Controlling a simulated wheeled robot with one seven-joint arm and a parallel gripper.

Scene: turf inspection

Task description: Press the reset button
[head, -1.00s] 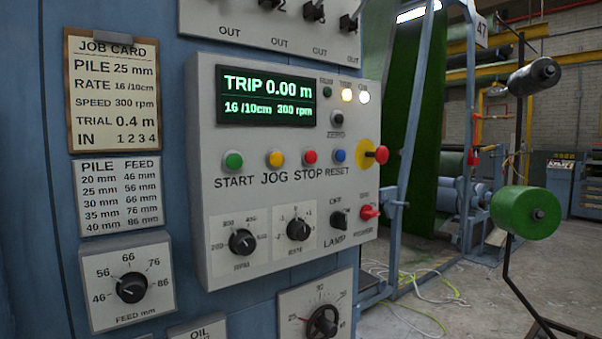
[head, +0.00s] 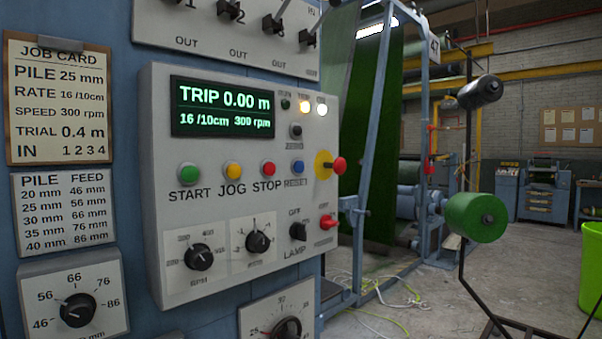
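The blue reset button (head: 298,167) is on the grey control panel (head: 215,213), at the right end of a row with the green START (head: 189,173), yellow JOG (head: 233,171) and red STOP (head: 268,169) buttons. A label sits right below it. The display (head: 222,107) above reads "TRIP 0.00 m", "16 /10cm" and "300 rpm". My gripper is not in the head view.
A red mushroom knob on a yellow plate (head: 323,164) sticks out just right of the reset button. A red switch (head: 327,222) and black knobs are below. A green roll (head: 475,218) on a stand is at right. Cables (head: 372,300) lie on the floor.

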